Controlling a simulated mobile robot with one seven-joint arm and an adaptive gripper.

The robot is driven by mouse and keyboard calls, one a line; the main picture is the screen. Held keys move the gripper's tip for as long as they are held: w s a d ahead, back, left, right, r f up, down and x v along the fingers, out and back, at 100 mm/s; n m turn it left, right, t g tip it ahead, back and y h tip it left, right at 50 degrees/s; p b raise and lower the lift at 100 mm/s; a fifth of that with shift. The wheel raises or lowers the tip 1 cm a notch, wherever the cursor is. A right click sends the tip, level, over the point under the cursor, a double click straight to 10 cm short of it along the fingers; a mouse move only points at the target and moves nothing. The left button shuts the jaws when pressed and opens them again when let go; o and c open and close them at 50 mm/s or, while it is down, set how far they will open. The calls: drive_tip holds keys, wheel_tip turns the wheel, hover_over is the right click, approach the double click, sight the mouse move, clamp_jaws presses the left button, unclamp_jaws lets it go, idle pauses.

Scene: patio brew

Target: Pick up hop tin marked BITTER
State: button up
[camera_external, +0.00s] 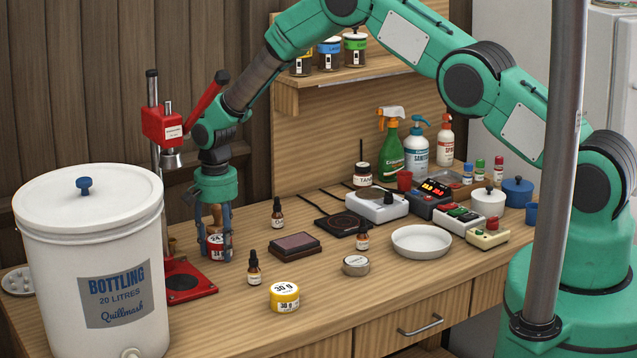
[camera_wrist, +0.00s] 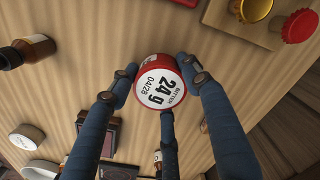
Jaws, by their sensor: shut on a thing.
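The hop tin marked BITTER is a small red tin with a white lid label reading 24 g and 04/28; it fills the middle of the wrist view (camera_wrist: 158,92). In the external view the tin (camera_external: 214,241) is partly hidden behind blue fingers. My gripper (camera_external: 215,252) points straight down and is shut on the tin, with fingers around its sides. The tin is at or very close to the bench top; I cannot tell whether it touches. A yellow-sided tin marked 30 g (camera_external: 284,297) stands apart, nearer the front edge.
The red bottle capper (camera_external: 185,280) stands just left of my gripper, beside the large white bottling bucket (camera_external: 45,262). Dropper bottles (camera_external: 254,268) and a dark stamp pad (camera_external: 296,247) are to the right. A white dish (camera_external: 421,241) lies farther right. Bare bench lies in front.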

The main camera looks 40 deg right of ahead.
sight(219, 239)
drive_tip(key=shift+c, duration=0.5)
drive_tip(key=shift+r, duration=5)
